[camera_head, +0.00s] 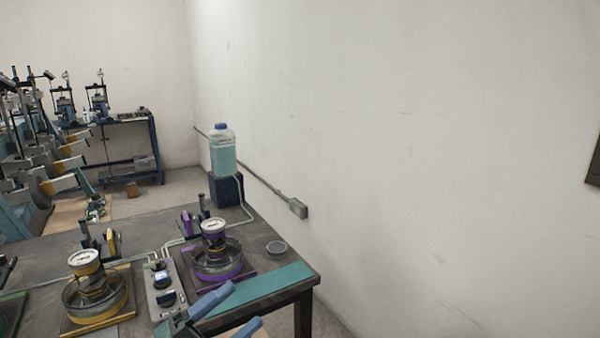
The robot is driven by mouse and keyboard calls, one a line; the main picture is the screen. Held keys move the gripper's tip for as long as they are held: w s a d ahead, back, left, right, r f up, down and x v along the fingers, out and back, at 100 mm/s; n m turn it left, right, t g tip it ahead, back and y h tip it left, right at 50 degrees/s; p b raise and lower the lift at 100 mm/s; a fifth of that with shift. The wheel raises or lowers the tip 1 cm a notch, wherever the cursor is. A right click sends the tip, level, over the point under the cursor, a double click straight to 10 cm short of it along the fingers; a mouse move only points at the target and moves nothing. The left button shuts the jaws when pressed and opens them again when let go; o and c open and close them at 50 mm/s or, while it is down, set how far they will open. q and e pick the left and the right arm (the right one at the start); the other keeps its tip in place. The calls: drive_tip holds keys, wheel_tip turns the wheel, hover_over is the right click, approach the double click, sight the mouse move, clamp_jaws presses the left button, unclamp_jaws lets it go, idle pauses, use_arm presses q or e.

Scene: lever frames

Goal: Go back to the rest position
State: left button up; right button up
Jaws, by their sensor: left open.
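My left gripper (244,306) shows at the bottom of the head view, with its blue fingers spread apart and nothing between them. It is in front of the near edge of the dark workbench (262,250), close to the teal strip (262,288) on that edge. The rest of the left arm is cut off by the bottom of the picture. My right gripper is not in view.
A purple device with a gauge (214,226), a yellow one (83,263) and a grey control box (163,290) stand on the bench. A water bottle (222,150) stands behind. A bare wall fills the right side.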

use_arm(q)
drive_tip(key=s+a+f+n+t+y, duration=0.1)
drive_tip(key=s+a+f+n+y, duration=0.15)
drive_tip(key=f+n+y, duration=0.5)
drive_tip(key=s+a+f+n+t+y, duration=0.1)
drive_tip(key=s+f+n+t+y, duration=0.15)
drive_tip(key=f+n+y, duration=0.45)
drive_tip(key=s+f+n+g, duration=0.6)
drive_tip(key=s+f+n, duration=0.3)
drive_tip(key=s+f, duration=0.1)
drive_tip(key=shift+s+a+f+p, duration=0.15)
drive_tip(key=shift+s+f+p, duration=0.25)
drive_tip(key=shift+f, duration=0.4)
